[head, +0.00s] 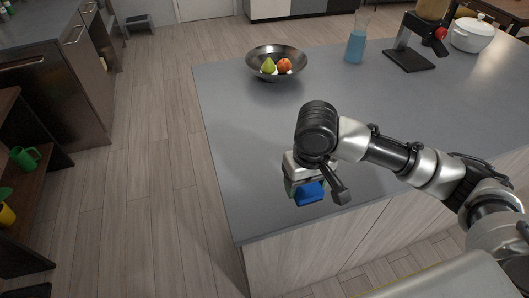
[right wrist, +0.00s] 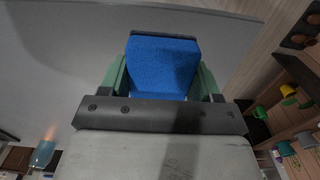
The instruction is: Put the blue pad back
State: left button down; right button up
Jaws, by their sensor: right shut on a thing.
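The blue pad (head: 310,192) is a blue block with a dark strip along one edge. My right gripper (head: 305,195) is shut on it, above the near left part of the grey counter. In the right wrist view the blue pad (right wrist: 161,68) sits between the two green fingers of my right gripper (right wrist: 160,75), and its dark strip is at the far end. I cannot tell whether the pad touches the counter. My left gripper is not in view.
The grey counter (head: 250,150) is clear around the gripper. A dark bowl (head: 262,55) with fruit, a blue-filled carafe (head: 356,45), a black stand (head: 408,60) and a white pot (head: 472,36) stand farther back. Shelves with a green mug (head: 27,157) are at left.

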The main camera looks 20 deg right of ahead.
jog(key=shift+w+r, duration=0.25)
jog(key=shift+r, duration=0.25)
jog(key=shift+w+f, duration=0.1)
jog(key=shift+w, duration=0.15)
jog(key=p, duration=0.2)
send_over(271, 182)
notch_tip(271, 182, down, 7)
jog(key=shift+r, duration=0.2)
jog(key=shift+f, duration=2.05)
jog(key=shift+a+f, duration=0.1)
jog(key=shift+f, duration=0.05)
jog(key=o, duration=0.8)
jog(key=shift+o, duration=0.2)
notch_tip(271, 182, up, 12)
jog(key=b, duration=0.1)
jog(key=shift+r, duration=0.2)
